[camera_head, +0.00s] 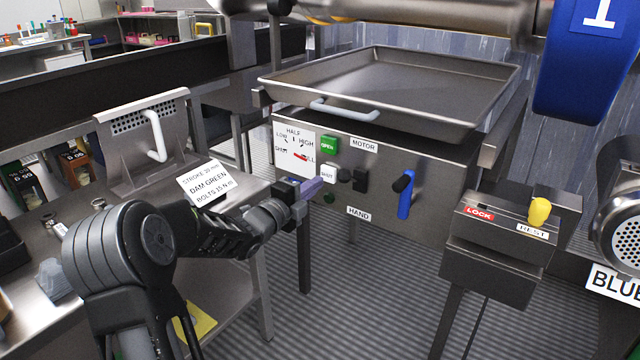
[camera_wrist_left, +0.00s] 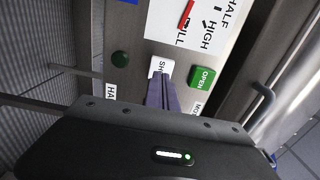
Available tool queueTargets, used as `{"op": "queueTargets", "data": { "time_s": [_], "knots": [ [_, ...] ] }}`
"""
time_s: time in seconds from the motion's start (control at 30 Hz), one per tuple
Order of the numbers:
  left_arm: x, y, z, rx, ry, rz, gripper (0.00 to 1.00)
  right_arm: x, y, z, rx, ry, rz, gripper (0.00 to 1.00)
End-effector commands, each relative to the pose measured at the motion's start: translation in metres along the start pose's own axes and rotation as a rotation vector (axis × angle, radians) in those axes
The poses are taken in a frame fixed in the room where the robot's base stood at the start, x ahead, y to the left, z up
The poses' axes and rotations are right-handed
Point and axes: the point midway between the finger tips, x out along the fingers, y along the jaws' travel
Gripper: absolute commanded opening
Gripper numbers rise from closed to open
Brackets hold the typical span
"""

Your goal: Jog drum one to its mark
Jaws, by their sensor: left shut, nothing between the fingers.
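Drum one, with a blue band (camera_head: 570,85) bearing a white 1, shows only partly at the top right of the head view. A steel control panel (camera_head: 430,215) below the tray carries a green OPEN button (camera_head: 329,145), a white SHUT button (camera_head: 328,173), black controls (camera_head: 360,179) under a MOTOR label, and a dark green round button (camera_head: 329,198). My left gripper (camera_head: 314,187) is shut and empty, tips at the white button. In the left wrist view, its fingers (camera_wrist_left: 162,95) overlap the white button's lower edge (camera_wrist_left: 160,66); I cannot tell whether they touch.
A dial (camera_head: 295,150) has its red pointer near FULL. A blue crank handle (camera_head: 405,200) sticks out right of the buttons. A steel tray (camera_head: 400,85) sits above the panel. A LOCK/REST box (camera_head: 500,240) with a yellow knob (camera_head: 539,210) stands right. A bench (camera_head: 240,260) stands left.

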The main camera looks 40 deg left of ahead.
Motion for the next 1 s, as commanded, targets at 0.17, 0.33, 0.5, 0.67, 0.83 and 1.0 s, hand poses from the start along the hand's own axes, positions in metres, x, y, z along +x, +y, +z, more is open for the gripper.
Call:
{"op": "queueTargets", "data": {
  "time_s": [0.17, 0.33, 0.5, 0.67, 0.83, 1.0],
  "knots": [
    [0.021, 0.001, 0.0, -0.001, 0.001, 0.0, 0.0, 0.003, 0.002, -0.001, 0.002, 0.003, 0.001, 0.0],
    [0.027, 0.0, 0.0, -0.001, -0.001, 0.001, 0.0, 0.003, 0.002, -0.001, 0.002, 0.003, 0.001, 0.0],
    [0.027, 0.0, 0.0, 0.0, -0.001, 0.001, 0.0, 0.003, 0.002, -0.001, 0.002, 0.003, 0.001, 0.0],
    [0.031, 0.002, 0.0, 0.001, 0.001, -0.001, 0.0, 0.008, 0.004, -0.002, 0.002, 0.004, 0.002, 0.0],
    [0.047, 0.002, -0.001, 0.0, 0.001, -0.003, 0.0, 0.018, 0.011, -0.005, 0.008, 0.012, 0.006, 0.0],
    [0.049, -0.003, -0.001, -0.001, 0.0, -0.005, 0.0, 0.016, 0.01, -0.005, 0.008, 0.013, 0.006, 0.0]
  ]
}}
